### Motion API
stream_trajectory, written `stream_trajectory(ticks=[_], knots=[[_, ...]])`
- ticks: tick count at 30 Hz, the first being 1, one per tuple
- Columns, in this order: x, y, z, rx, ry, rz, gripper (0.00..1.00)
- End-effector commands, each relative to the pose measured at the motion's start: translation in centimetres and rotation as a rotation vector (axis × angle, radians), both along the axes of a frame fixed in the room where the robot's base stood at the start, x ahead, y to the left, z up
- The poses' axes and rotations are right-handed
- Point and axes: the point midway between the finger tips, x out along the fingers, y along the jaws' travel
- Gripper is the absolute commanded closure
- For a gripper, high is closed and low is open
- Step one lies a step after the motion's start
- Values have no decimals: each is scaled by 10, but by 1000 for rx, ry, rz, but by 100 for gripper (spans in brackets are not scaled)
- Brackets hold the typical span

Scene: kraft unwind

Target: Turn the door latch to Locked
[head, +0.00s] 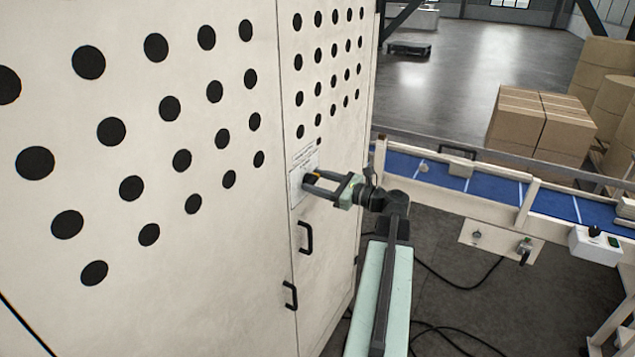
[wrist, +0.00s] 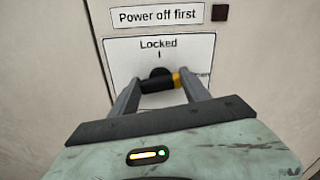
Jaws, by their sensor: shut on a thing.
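The door latch (wrist: 156,84) is a short black handle with a yellow band towards its right end, on a white plate (wrist: 118,56) on the cabinet door. In the wrist view it lies about level, and its yellow end points right, towards a partly hidden word. "Locked" and a tick mark are printed above it. My gripper (wrist: 160,83) has a finger at each end of the handle and is shut on it. In the head view my gripper (head: 312,181) reaches the plate from the right, and the latch is mostly hidden between the fingers.
A "Power off first" label (wrist: 156,16) is above the plate. Two black door handles (head: 305,238) (head: 290,295) are below my gripper. A blue conveyor (head: 485,186) with a rail runs at the right. Cables (head: 460,287) lie on the floor.

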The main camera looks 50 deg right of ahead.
Motion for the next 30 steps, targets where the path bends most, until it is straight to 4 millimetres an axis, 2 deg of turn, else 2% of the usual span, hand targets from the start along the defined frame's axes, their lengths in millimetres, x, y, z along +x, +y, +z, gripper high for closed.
stream_trajectory(ticks=[30], knots=[[-1, 3, -3, -927, -228, 0, 86]])
